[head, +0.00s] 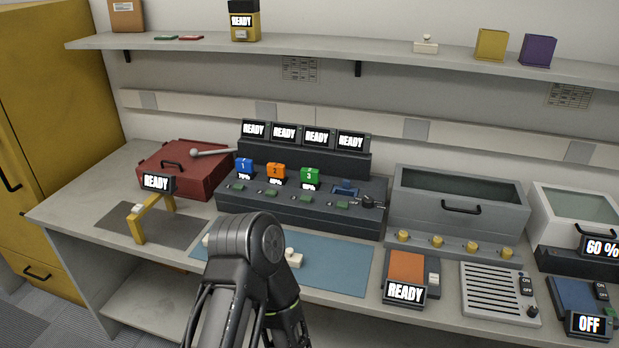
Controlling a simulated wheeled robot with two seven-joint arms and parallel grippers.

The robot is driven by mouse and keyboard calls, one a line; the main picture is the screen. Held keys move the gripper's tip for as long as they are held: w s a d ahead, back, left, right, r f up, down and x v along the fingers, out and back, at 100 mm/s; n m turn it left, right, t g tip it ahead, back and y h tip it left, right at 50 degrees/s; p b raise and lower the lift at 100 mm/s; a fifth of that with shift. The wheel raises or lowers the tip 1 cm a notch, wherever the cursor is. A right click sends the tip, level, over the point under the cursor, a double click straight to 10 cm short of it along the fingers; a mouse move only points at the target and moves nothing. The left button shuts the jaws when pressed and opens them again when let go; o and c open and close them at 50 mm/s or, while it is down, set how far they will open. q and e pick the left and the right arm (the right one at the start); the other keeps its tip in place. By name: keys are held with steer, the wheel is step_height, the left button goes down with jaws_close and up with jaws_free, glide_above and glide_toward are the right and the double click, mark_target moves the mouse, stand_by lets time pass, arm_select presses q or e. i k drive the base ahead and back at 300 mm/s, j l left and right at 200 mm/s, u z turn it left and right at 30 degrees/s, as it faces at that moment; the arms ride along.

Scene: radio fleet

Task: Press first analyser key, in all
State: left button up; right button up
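A dark console (300,209), which looks like the analyser, stands at the back middle of the bench. It has several green keys along its front; the leftmost green key (237,187) lies below the blue unit marked 1 (244,168). An orange unit marked 2 (275,171) and a green unit (309,175) sit to its right. Several screens above read READY. One of my dark arms rises from the bottom middle and bends down in front of the blue mat, below the console. No gripper fingers are visible, and the leftmost key is unobstructed.
A red box (187,177) and a yellow stand (139,226) with a READY display are left of the console. A blue mat (335,265) lies in front with a small white piece (293,257). A grey glass-topped bin (460,209) and an orange-topped device (407,268) are right.

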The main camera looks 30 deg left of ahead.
mark_target(237, 187)
steer(key=k+u, duration=0.15)
steer(key=u, duration=0.75)
